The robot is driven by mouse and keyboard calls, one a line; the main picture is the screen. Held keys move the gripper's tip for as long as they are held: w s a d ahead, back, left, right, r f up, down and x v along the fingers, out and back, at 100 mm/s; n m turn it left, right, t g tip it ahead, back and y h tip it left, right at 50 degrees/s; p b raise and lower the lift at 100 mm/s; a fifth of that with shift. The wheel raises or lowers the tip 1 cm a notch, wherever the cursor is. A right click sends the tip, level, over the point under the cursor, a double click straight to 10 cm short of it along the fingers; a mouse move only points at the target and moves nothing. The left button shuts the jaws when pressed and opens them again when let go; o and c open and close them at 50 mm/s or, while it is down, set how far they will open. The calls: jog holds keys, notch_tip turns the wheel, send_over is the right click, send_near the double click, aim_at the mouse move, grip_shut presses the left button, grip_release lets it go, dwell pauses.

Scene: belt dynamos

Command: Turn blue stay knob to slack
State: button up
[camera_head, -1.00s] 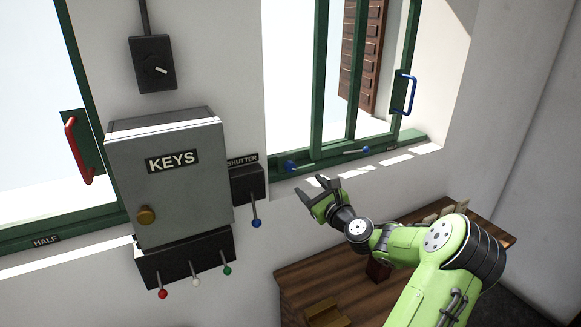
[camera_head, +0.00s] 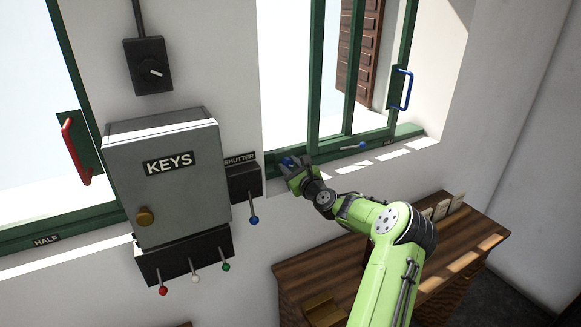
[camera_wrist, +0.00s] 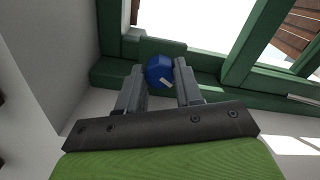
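The blue stay knob (camera_wrist: 159,70) sits on the green window frame, with a small white mark on its face toward the lower right. It also shows in the head view (camera_head: 287,161), partly covered by my gripper. My gripper (camera_head: 293,168) is at the knob. In the wrist view my gripper (camera_wrist: 160,68) has its two grey fingers apart, one on each side of the knob, with narrow gaps; contact is not clear. The stay's label is not readable here.
A grey KEYS box (camera_head: 163,190) and the SHUTTER lever box (camera_head: 244,182) with a blue-tipped lever are left of my gripper. A wooden cabinet (camera_head: 455,240) stands below.

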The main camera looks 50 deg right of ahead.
jog(key=c, duration=0.4)
jog(key=shift+c, duration=0.2)
